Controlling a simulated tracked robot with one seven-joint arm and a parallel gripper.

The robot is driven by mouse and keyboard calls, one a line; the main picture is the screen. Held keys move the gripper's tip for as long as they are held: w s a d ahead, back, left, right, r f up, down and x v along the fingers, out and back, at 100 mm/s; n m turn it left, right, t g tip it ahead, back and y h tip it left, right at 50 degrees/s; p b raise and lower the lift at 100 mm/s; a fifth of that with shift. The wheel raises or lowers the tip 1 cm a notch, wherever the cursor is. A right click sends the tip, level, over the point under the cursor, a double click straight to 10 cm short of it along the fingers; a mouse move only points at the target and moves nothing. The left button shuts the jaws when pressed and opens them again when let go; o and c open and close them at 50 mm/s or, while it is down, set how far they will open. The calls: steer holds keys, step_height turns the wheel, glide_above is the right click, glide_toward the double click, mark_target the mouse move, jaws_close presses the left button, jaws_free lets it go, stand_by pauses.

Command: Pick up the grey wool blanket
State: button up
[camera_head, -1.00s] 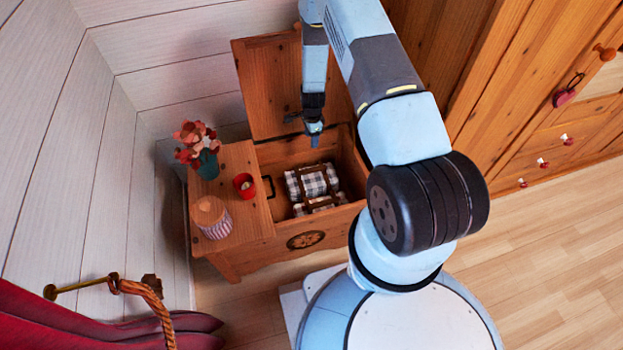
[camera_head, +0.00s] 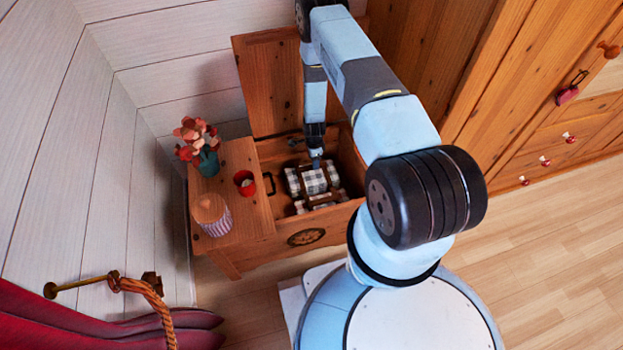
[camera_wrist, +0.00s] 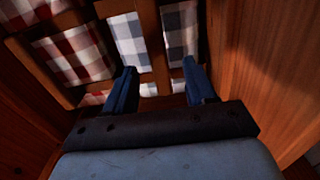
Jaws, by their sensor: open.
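A grey-and-white checked cloth bundle (camera_head: 313,182), the only grey cloth I see, lies inside the open wooden chest (camera_head: 330,236). Brown bars or straps cross it. In the wrist view the grey checked cloth (camera_wrist: 130,42) shows ahead of my gripper (camera_wrist: 160,68), between and beyond the two blue fingers, with a brown strip between its panels. My gripper is open and its fingers point down into the chest. In the head view my gripper (camera_head: 316,163) is just above the bundle's far side. I cannot tell whether the fingers touch the cloth.
Red-and-white checked cloth (camera_wrist: 74,52) lies left of the grey cloth in the wrist view. The chest's raised lid (camera_head: 268,85) stands behind. Its left top holds a flower vase (camera_head: 208,163), a red candle cup (camera_head: 244,184) and a striped jar (camera_head: 212,215). A wooden wardrobe (camera_head: 530,110) stands right.

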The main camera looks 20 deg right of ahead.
mark_target(312, 175)
steer(key=shift+s+a+f, duration=0.1)
steer(key=shift+a+f, duration=0.1)
steer(key=shift+f, duration=1.2)
steer(key=shift+a+f, duration=0.15)
steer(key=shift+f, duration=1.2)
steer(key=shift+c, duration=0.4)
jaws_close()
